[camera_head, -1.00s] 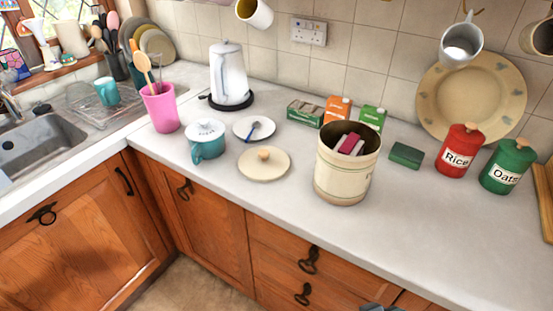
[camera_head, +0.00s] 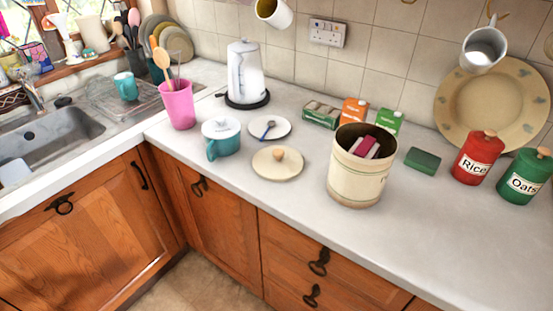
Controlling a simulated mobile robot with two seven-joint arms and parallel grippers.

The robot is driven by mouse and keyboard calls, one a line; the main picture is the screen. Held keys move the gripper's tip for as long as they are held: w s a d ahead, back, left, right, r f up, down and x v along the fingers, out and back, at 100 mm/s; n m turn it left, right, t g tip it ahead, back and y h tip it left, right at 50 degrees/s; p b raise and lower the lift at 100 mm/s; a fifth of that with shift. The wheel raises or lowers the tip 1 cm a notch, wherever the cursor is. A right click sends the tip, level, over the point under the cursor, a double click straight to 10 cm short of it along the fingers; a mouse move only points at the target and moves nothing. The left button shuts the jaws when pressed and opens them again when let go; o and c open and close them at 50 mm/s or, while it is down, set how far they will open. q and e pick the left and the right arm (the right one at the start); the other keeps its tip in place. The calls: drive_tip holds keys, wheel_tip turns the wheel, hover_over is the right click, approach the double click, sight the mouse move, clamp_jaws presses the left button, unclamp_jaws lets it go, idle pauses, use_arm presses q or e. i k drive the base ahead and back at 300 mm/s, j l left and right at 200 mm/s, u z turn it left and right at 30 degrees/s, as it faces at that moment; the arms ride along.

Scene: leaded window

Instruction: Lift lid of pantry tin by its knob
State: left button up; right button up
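The cream pantry tin (camera_head: 357,183) stands upright and open on the worktop, with pink and dark items (camera_head: 368,147) inside. A round cream lid (camera_head: 265,168) with a wooden knob (camera_head: 279,154) lies flat on the worktop to the left of the tin, apart from it. A teal pot (camera_head: 222,138) with a white lid stands left of the cream lid. A red Rice tin (camera_head: 477,160) and a green Oats tin (camera_head: 525,177) with wooden knobs stand at the right, lids on. Neither of my grippers is in view.
A white saucer with a blue spoon (camera_head: 270,128), small boxes (camera_head: 355,109) and a green block (camera_head: 422,160) lie near the tin. A kettle (camera_head: 246,75) and pink utensil pot (camera_head: 178,106) stand left. The front worktop is clear.

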sight(273, 164)
drive_tip(key=i+j, duration=0.15)
drive_tip(key=j, duration=0.2)
drive_tip(key=i+j+z, duration=0.1)
drive_tip(key=j, duration=0.3)
drive_tip(key=i+j, duration=0.25)
drive_tip(key=j, duration=0.15)
